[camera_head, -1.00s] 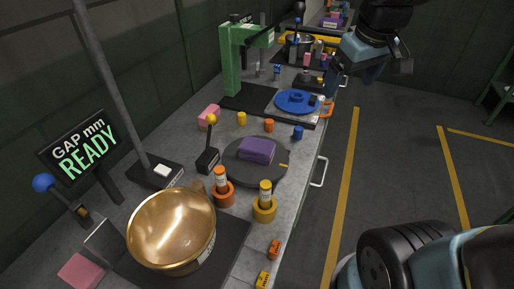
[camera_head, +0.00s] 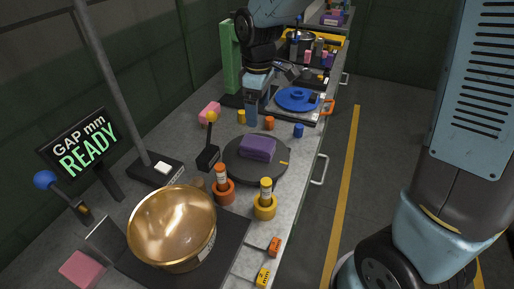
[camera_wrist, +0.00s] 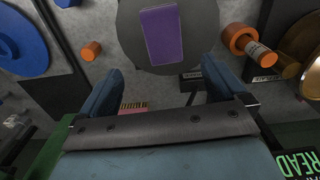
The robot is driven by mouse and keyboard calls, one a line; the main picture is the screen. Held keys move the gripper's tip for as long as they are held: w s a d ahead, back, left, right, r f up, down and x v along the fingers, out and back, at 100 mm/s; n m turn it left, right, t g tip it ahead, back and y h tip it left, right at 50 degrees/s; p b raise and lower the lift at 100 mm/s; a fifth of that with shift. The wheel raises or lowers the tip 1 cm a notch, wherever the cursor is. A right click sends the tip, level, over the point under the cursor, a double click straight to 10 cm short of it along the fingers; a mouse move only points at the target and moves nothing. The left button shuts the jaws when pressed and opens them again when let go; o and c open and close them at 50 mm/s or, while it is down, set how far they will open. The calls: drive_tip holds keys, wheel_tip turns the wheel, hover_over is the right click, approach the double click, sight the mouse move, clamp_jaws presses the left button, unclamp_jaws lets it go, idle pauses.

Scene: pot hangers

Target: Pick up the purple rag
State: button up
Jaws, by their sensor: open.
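The purple rag (camera_head: 257,148) is a folded block lying on a dark grey round disc (camera_head: 238,171) on the bench. In the wrist view the rag (camera_wrist: 161,36) is near the top middle, ahead of and between the fingers, on the disc (camera_wrist: 130,22). My gripper (camera_head: 257,108) is above the bench, just beyond the disc in the head view and apart from the rag. Its two blue fingers stand wide apart in the wrist view (camera_wrist: 161,72), with nothing between them.
A brass bowl (camera_head: 172,228) stands on a dark mat at the front. An orange holder (camera_head: 223,190) and a yellow holder (camera_head: 265,205) with bottles stand close before the disc. A lever with a yellow knob (camera_head: 211,117) is left of it; a blue round part (camera_head: 297,99) lies behind.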

sight(258, 142)
wheel_tip(258, 142, down, 8)
drive_tip(key=shift+r, duration=0.25)
drive_tip(key=shift+s+f, duration=0.15)
drive_tip(key=shift+f, duration=1.25)
drive_tip(key=shift+s+f, duration=0.15)
drive_tip(key=shift+f, duration=1.25)
drive_tip(key=shift+c, duration=0.5)
drive_tip(key=c, duration=1)
drive_tip(key=shift+o, duration=0.2)
drive_tip(key=shift+r, duration=0.5)
wheel_tip(258, 142, up, 3)
drive_tip(key=shift+f, duration=0.2)
drive_tip(key=d+r, duration=0.1)
drive_tip(key=s+d+r, duration=0.1)
drive_tip(key=r, duration=0.1)
drive_tip(key=s+d+r, duration=0.1)
drive_tip(key=d+r, duration=0.1)
drive_tip(key=shift+s, duration=0.1)
drive_tip(key=s+d+r, duration=0.4)
drive_tip(key=d, duration=0.4)
drive_tip(key=shift+s+r, duration=0.25)
drive_tip(key=shift+s, duration=0.15)
